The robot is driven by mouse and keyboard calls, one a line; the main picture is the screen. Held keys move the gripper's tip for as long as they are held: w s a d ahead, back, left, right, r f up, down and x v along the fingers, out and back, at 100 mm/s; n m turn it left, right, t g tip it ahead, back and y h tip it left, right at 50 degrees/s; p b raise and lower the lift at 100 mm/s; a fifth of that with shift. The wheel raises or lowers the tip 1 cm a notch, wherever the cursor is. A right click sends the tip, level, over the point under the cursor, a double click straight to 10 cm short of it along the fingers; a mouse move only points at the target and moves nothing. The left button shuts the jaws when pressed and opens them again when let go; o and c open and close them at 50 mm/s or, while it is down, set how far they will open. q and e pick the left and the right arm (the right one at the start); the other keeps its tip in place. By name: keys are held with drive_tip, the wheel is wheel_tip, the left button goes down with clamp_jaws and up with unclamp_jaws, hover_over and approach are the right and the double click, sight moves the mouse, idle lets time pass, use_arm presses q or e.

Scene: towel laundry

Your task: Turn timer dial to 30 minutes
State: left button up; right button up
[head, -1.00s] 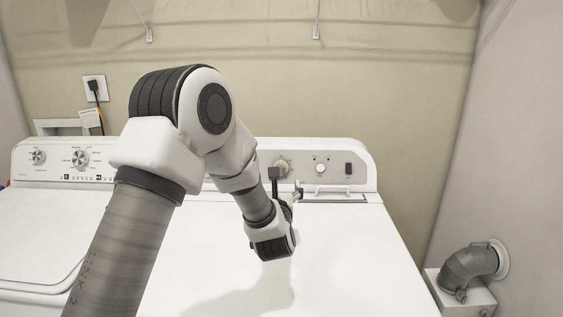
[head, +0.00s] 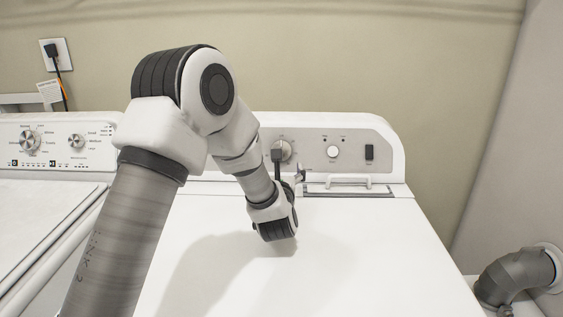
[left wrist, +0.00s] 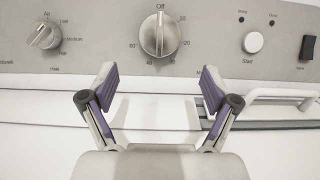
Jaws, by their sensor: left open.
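The timer dial (left wrist: 160,35) is a round silver knob on the dryer's grey control panel, marked Off at the top with minute numbers around it. Its ridge stands about upright, toward Off. In the head view the dial (head: 285,150) shows just past my left gripper (head: 288,172), partly hidden by the wrist. In the left wrist view my left gripper (left wrist: 158,88) is open and empty, its purple-padded fingers apart below and in front of the dial, one to each side, not touching it. My right gripper is out of view.
A heat knob (left wrist: 43,36) is left of the dial. A white Start button (left wrist: 253,42) and a dark switch (left wrist: 307,47) are right of it. A lint handle (head: 347,181) sits below the panel. The washer (head: 40,220) stands left; a grey vent pipe (head: 515,275) is at right.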

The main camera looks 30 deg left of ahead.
use_arm(q)
drive_tip(key=p+x, duration=0.1)
drive_tip(key=x, duration=0.6)
drive_tip(key=shift+w+a+r, duration=0.1)
drive_tip(key=shift+a+r, duration=0.05)
drive_tip(key=shift+a, duration=0.05)
drive_tip(key=shift+d, duration=0.1)
drive_tip(key=c, duration=1.2)
